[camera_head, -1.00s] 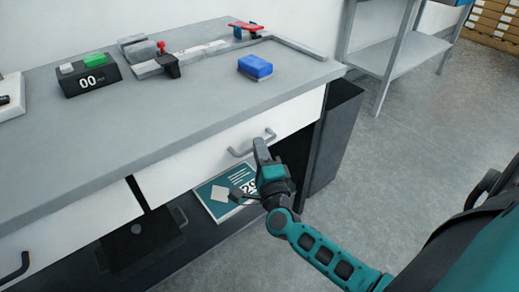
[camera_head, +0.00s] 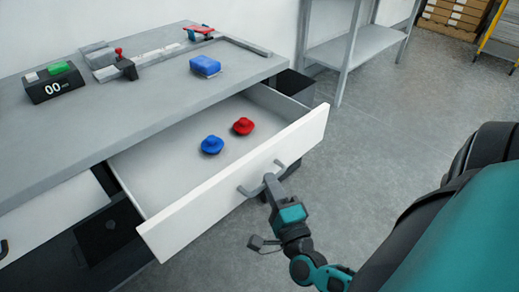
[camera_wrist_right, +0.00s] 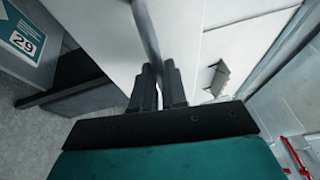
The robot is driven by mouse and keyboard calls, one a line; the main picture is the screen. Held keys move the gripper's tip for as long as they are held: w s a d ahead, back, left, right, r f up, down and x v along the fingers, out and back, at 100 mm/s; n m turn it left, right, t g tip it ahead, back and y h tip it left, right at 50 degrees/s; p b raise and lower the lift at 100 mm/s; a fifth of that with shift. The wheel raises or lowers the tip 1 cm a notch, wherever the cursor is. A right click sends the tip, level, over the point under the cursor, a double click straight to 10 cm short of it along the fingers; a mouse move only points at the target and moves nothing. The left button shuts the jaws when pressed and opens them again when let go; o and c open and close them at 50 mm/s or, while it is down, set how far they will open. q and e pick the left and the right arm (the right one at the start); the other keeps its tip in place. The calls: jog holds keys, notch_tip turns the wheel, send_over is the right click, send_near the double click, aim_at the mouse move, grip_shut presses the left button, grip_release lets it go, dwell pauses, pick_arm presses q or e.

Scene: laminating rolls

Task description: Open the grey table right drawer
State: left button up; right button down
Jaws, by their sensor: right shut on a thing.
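The grey table's right drawer (camera_head: 262,168) stands pulled out in the head view, its white front well clear of the table (camera_head: 120,120). Inside it are a blue knob-like object (camera_head: 212,145) and a red one (camera_head: 243,126). My right gripper (camera_head: 270,184) is shut on the drawer's grey bar handle (camera_head: 250,191). In the right wrist view the two fingers (camera_wrist_right: 158,88) close around the handle bar (camera_wrist_right: 145,35) in front of the white drawer front. My left gripper is not in view.
On the tabletop are a black counter box (camera_head: 53,84), a blue block (camera_head: 205,66), a red-handled tool (camera_head: 198,32) and a trimmer-like rail (camera_head: 140,60). A grey shelf rack (camera_head: 345,50) stands behind. The floor to the right is open.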

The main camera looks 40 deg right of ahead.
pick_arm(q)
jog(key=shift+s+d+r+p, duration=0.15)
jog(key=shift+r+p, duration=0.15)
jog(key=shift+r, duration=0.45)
pick_arm(e)
jog(key=s, duration=0.5)
jog(key=shift+s+d, duration=0.2)
jog(key=shift+s, duration=0.2)
jog(key=c, duration=1.2)
grip_release()
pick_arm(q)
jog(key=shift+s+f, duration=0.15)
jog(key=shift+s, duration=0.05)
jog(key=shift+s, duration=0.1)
